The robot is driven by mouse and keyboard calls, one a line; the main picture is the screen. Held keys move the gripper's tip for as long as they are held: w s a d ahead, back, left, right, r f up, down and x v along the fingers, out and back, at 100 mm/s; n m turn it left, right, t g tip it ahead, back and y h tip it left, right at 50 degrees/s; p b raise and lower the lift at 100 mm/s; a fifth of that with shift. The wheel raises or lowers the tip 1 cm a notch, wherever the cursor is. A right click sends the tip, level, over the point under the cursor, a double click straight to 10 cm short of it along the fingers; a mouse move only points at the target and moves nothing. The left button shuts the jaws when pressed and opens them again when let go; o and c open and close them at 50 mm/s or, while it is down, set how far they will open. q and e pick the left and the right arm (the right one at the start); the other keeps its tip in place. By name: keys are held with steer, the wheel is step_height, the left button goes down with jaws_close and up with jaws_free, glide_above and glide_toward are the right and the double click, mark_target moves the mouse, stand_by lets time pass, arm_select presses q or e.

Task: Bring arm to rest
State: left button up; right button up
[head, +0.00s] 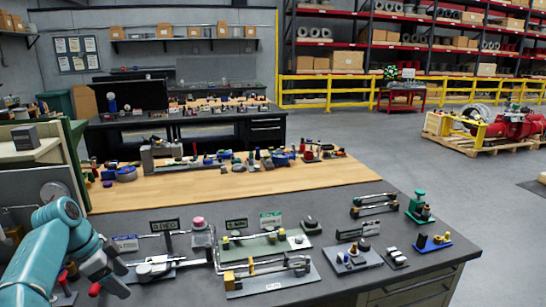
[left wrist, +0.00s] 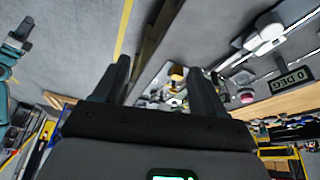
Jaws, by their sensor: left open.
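My left arm (head: 45,250) is teal and comes in from the lower left in the head view, over the near left corner of the dark workbench (head: 415,218). Its left gripper (head: 117,276) is dark and sits left of the bench fixtures. In the left wrist view the left gripper (left wrist: 160,82) has two dark fingers spread well apart with nothing held between them. Blurred bench hardware shows beyond the fingers. A silver lever fixture (head: 155,267) stands just right of the gripper in the head view. My right gripper cannot be made out.
A frame fixture with a pink knob (head: 198,222) and a long light plate fixture (head: 272,277) stand to the right. Smaller blocks and a green-topped stand (head: 418,206) sit farther right. A wooden worktop (head: 235,182) lies behind. Grey floor (head: 480,195) is open at right.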

arm_select(q)
steer(key=s+d+f+n+b, duration=0.1)
steer(key=d+f+n, duration=0.35)
steer(key=f, duration=0.85)
steer(key=s+d+f+n+b, duration=0.1)
steer(key=d+f+n+b, duration=0.1)
steer(key=d+f, duration=0.75)
steer(key=s+d+f+n+g+b, duration=0.15)
steer(key=s+d+f, duration=0.25)
steer(key=s+f, duration=0.4)
steer(key=s+d+f+n, duration=0.3)
steer(key=s+f, duration=0.5)
steer(key=s, duration=0.1)
steer(key=s+d+n+b, duration=0.1)
steer(key=s+d+n, duration=0.2)
steer(key=s, duration=1)
steer(key=shift+s+d, duration=0.4)
arm_select(e)
steer(key=f, duration=0.5)
steer(key=shift+s+d+f, duration=0.15)
steer(key=shift+s, duration=0.1)
